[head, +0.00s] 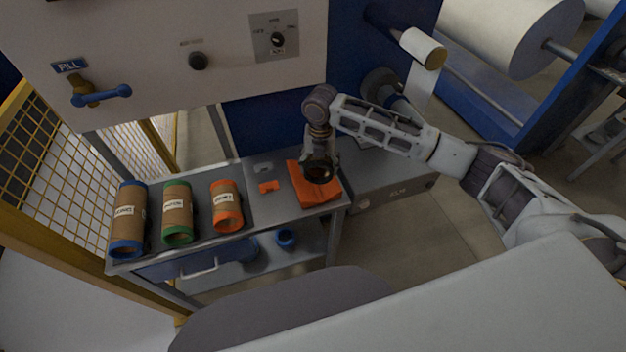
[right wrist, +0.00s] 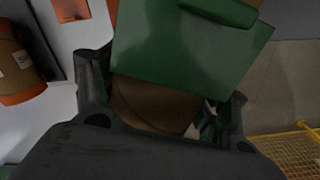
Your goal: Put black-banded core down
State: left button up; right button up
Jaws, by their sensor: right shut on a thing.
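My right gripper (head: 319,160) is shut on a short brown core, the black-banded core (head: 318,174), whose dark rim and opening show in the head view. The gripper reaches down over a folded orange piece (head: 322,195) at the right end of the cart top. I cannot tell whether the core touches it. In the right wrist view the brown core (right wrist: 155,106) sits between the dark fingers, and its lower part is hidden by the gripper. My left gripper is out of view.
Yellow mesh fencing (head: 45,130) stands left.

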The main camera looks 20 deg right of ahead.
aim_at(319, 173)
jog(key=shift+n, duration=2.2)
jog(key=shift+f+p, duration=0.35)
jog(key=shift+f, duration=2.75)
jog(key=shift+f, duration=1.9)
jog(key=o, duration=1.2)
jog(key=shift+o, duration=0.2)
